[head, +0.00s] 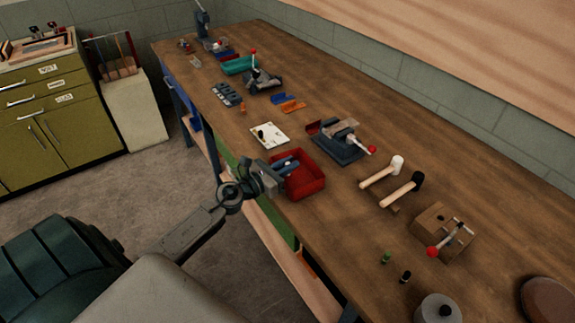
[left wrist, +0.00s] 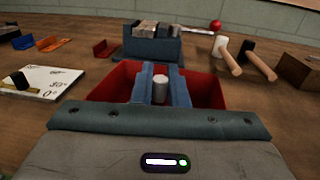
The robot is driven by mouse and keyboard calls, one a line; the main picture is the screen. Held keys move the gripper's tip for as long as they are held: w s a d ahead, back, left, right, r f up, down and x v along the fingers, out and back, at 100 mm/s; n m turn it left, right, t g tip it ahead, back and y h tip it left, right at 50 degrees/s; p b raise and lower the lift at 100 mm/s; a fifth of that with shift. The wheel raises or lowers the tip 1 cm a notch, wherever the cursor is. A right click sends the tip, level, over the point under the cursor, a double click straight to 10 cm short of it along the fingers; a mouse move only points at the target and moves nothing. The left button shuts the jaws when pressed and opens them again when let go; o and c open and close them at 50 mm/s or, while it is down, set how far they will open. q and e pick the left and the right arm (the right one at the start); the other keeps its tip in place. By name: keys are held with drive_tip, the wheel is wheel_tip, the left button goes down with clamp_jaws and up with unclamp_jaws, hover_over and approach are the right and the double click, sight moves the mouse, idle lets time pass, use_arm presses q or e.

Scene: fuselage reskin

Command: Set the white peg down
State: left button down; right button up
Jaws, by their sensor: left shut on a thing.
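The white peg (left wrist: 160,89) is a small pale cylinder, seen upright between the two blue fingers of my left gripper (left wrist: 159,84) in the left wrist view. The left gripper is shut on it. In the head view my left gripper (head: 287,164) reaches over the left part of a red bin (head: 318,186); the peg cannot be made out there. The red bin's walls also show around the fingers in the left wrist view (left wrist: 208,90). I cannot tell whether the peg touches the bin floor. My right gripper is not in view.
A white angle card (head: 270,135) lies left of the bin. A clamp fixture (head: 338,148) stands behind it. Two mallets (head: 385,172) (head: 405,188) and a wooden block with a clamp (head: 440,230) are to the right. Bare wood lies in front of the mallets.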

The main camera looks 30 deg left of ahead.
use_arm(q)
drive_tip(key=shift+f+b, duration=0.4)
drive_tip(key=shift+f, duration=0.2)
drive_tip(key=c, duration=1.5)
unclamp_jaws()
drive_tip(key=shift+r, duration=0.1)
drive_tip(key=shift+o, duration=0.3)
